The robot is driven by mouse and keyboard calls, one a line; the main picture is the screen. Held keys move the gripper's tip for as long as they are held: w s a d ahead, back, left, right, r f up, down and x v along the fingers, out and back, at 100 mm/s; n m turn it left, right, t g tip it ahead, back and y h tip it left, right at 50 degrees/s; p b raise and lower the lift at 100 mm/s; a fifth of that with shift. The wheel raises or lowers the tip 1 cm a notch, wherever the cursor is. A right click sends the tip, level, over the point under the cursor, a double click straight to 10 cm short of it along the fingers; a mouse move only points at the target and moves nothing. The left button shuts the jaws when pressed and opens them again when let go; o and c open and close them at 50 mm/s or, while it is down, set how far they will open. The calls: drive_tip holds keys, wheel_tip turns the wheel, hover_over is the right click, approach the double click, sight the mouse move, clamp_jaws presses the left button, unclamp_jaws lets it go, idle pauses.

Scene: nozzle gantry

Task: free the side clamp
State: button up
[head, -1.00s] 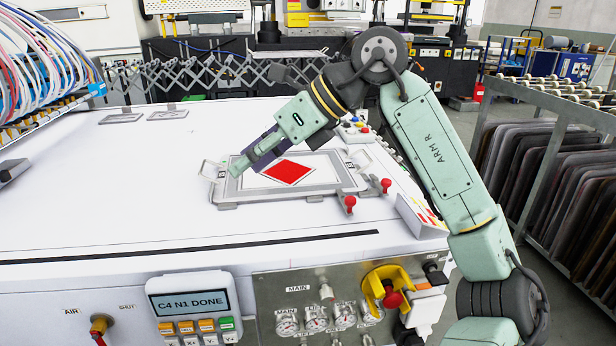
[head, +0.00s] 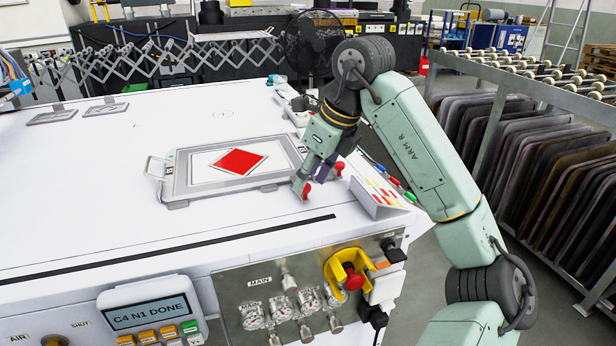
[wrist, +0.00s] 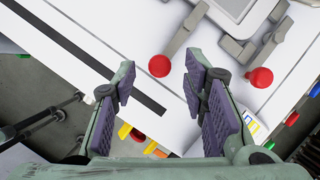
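Two clamps with red ball knobs stand by the right end of a grey frame (head: 178,187) that holds a sheet with a red diamond. The nearer knob (head: 306,191) is at the frame's front right corner; the other knob (head: 340,168) is farther right. No readable label shows which is the side clamp. In the wrist view, the nearer knob (wrist: 160,65) appears between my fingertips, beyond them, and the farther knob (wrist: 260,78) lies right of my fingers. My gripper (wrist: 160,72) is open and empty, with purple pads. In the head view, my gripper (head: 302,180) partly hides the nearer clamp.
A white stand with coloured labels (head: 375,197) is to the right of the clamps. A panel with gauges and a yellow-guarded red knob (head: 353,279) is on the table's front. A dark strip (head: 180,240) crosses the white top, which is mostly clear on the left.

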drive_tip(key=shift+w+a+f, duration=0.15)
drive_tip(key=shift+a+f, duration=0.1)
drive_tip(key=shift+f, duration=0.3)
drive_tip(key=shift+c, duration=0.6)
clamp_jaws()
